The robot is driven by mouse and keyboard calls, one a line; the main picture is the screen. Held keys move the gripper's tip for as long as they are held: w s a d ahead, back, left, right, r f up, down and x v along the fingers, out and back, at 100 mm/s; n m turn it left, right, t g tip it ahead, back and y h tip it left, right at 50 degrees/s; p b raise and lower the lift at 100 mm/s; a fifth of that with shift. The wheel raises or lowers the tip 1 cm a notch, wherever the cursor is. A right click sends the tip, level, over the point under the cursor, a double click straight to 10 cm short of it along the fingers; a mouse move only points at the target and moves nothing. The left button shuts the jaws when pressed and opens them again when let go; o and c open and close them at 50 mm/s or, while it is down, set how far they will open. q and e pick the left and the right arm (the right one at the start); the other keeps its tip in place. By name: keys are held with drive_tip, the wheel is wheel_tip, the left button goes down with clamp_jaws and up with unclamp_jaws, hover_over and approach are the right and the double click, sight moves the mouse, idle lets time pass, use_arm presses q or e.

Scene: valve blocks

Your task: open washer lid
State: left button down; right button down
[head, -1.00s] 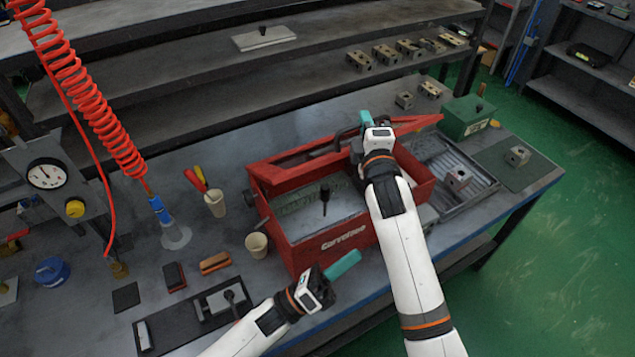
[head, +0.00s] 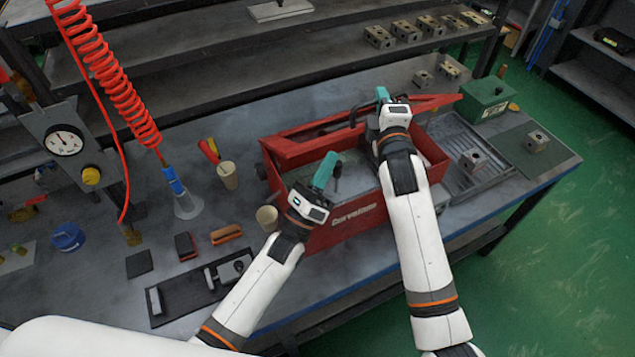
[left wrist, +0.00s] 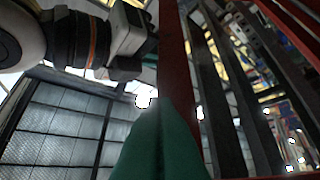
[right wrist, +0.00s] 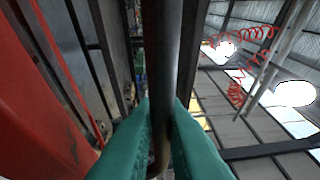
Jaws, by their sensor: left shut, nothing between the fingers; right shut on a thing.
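The washer is a red open-topped box (head: 345,226) on the bench, with grey inside and a dark upright part partly behind my left gripper. Its red lid (head: 290,152) stands raised and tilted along the back, its right end reaching toward the green box. My right gripper (head: 382,95) is at the lid, its fingers shut around the dark bar handle (right wrist: 162,60), which passes between the teal fingers in the right wrist view. My left gripper (head: 326,170) is shut and empty over the front left of the washer; its teal fingers (left wrist: 158,140) are together in the left wrist view.
A paper cup (head: 267,217) stands close by the washer's front left corner, beside my left arm. Another cup with red and yellow handles (head: 228,176) is behind it. A ribbed tray (head: 462,140) with a metal block and a green box (head: 486,99) are at right. A red coiled hose (head: 100,70) hangs at left.

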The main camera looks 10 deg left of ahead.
use_arm(q)
drive_tip(key=shift+x, duration=0.75)
